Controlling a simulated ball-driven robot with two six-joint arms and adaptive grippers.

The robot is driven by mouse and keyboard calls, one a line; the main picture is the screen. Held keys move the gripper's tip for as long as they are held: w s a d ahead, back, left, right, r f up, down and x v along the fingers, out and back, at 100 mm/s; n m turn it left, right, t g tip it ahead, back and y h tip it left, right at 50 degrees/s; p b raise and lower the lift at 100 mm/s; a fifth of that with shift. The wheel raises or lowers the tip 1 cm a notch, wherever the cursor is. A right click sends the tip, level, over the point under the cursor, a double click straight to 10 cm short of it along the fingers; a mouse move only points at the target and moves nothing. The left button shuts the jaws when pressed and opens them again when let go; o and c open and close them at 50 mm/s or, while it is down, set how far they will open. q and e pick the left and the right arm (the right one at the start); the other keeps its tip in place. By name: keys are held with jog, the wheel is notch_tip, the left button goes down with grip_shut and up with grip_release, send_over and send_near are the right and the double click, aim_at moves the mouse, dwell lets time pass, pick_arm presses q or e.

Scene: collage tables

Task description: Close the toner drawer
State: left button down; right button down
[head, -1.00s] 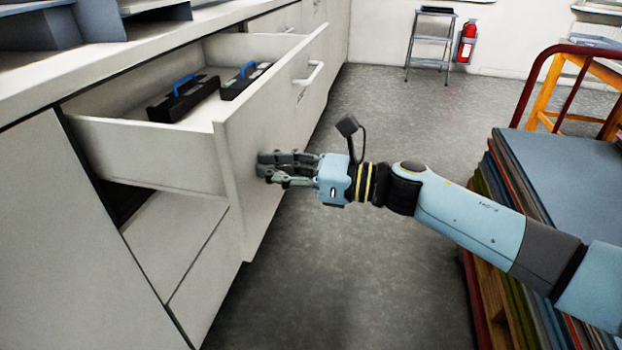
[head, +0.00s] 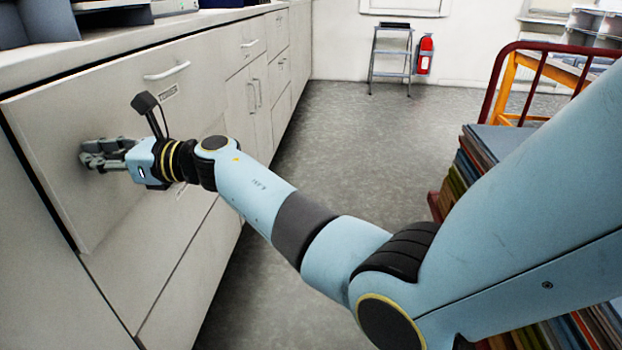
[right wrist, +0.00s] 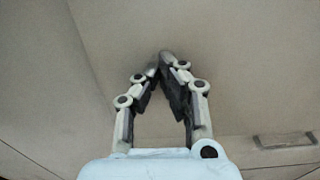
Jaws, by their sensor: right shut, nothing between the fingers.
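The toner drawer's pale front (head: 60,120) is at the left in the head view, with a white bar handle (head: 167,71) and a small label under it. The front sits close to the cabinet face; a dark line shows along its left edge, and I cannot tell whether it is fully flush. Its inside is hidden. My right gripper (head: 84,156) is shut and empty, with its fingertips at the drawer front, below and left of the handle. In the right wrist view the fingertips (right wrist: 163,58) meet against the pale panel (right wrist: 230,70). My left gripper is not in view.
A counter (head: 120,38) runs above the drawers. A step stool (head: 390,60) and a fire extinguisher (head: 425,55) are at the far wall. The grey floor (head: 330,130) between is clear.

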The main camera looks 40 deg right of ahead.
jog(key=x, duration=0.2)
jog(key=shift+w+a+r+b, duration=0.1)
jog(key=shift+w+a+b, duration=0.1)
jog(key=shift+w+b, duration=0.15)
jog(key=shift+r, duration=0.1)
